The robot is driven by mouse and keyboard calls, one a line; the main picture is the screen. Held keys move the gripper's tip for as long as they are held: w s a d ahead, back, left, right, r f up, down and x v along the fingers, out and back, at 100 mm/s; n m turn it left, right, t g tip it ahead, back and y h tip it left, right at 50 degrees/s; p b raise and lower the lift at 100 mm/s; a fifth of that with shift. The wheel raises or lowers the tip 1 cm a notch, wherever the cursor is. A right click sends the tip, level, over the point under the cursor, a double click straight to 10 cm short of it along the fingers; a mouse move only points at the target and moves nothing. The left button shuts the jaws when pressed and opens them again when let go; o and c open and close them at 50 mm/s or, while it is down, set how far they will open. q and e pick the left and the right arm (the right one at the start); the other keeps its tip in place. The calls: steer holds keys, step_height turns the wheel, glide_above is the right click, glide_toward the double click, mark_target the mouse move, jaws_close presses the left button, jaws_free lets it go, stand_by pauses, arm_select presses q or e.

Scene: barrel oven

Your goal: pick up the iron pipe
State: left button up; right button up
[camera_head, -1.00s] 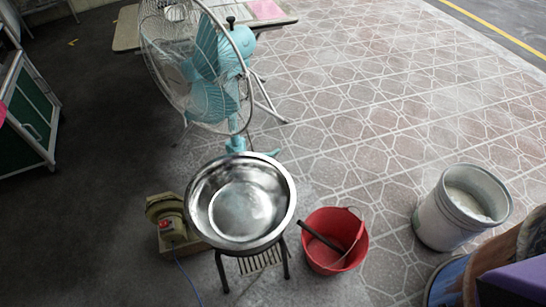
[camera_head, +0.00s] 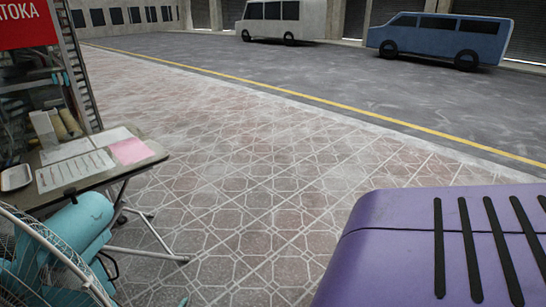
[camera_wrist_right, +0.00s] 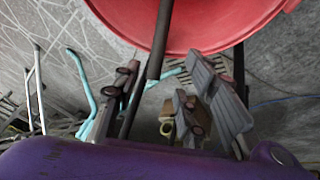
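The iron pipe (camera_wrist_right: 162,35) is a dark rod in the right wrist view. It runs down from the top edge, across the red bucket (camera_wrist_right: 215,22), and its near end lies in the picture between the two fingers of my right gripper (camera_wrist_right: 168,88). The fingers are spread apart and do not appear to touch the pipe. How far the pipe is from the fingers in depth I cannot tell. The pipe and bucket do not show in the head view now, and my left gripper is in neither current view.
In the head view a table (camera_head: 75,180) with papers stands at the left, with the light-blue fan (camera_head: 70,235) in front of it. Tiled pavement (camera_head: 260,190) is clear in the middle. A white van (camera_head: 283,20) and a blue van (camera_head: 440,38) stand across the road.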

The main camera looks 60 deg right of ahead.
steer(key=b+x, duration=0.1)
steer(key=x, duration=0.3)
steer(key=b+x, duration=0.2)
steer(key=x, duration=0.2)
steer(key=shift+d, duration=0.2)
steer(key=shift+r, duration=0.1)
steer(key=shift+c, duration=0.9)
arm_select(q)
steer(key=f, duration=0.1)
steer(key=s+f, duration=0.1)
steer(key=f, duration=0.1)
steer(key=shift+s, duration=0.25)
arm_select(e)
jaws_close()
